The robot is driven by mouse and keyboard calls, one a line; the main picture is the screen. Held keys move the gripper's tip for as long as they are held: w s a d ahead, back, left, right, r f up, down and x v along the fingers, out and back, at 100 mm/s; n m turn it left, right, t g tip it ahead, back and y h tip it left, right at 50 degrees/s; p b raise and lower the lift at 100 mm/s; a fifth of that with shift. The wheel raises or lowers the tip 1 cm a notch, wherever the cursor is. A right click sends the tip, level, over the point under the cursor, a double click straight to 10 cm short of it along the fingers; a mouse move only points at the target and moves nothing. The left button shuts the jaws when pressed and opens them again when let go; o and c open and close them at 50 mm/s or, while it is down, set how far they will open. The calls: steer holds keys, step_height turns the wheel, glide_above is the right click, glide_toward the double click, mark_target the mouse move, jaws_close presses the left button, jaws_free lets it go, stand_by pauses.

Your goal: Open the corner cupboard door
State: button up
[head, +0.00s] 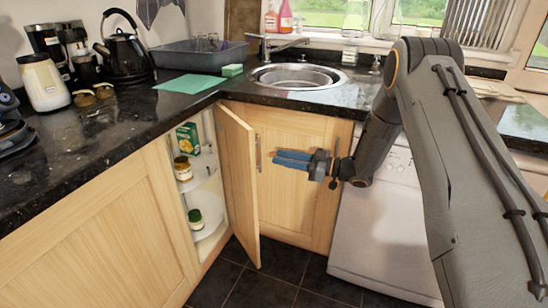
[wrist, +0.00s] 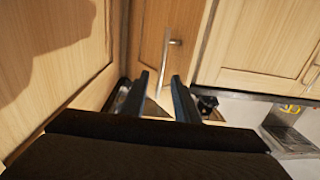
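The corner cupboard door (head: 238,180) is light wood and stands ajar, swung out from the cabinet, with the shelves showing at its left. Its upright metal bar handle (head: 258,153) is on the door's right side. My gripper (head: 277,158), with blue fingers, points left at the handle from a short way to its right. In the wrist view, the two dark fingers (wrist: 160,82) are apart, and the handle (wrist: 168,62) shows in the gap between them and beyond. I see no contact with the handle.
Round shelves in the cupboard hold a green box (head: 188,138) and jars (head: 183,168). The fixed cabinet front (head: 292,195) is behind my gripper, and a white appliance (head: 385,225) is at the right. The black worktop (head: 100,125) overhangs the cabinets. Dark floor tiles (head: 270,285) in front are clear.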

steer(key=shift+s+d, duration=0.1)
steer(key=shift+d, duration=0.2)
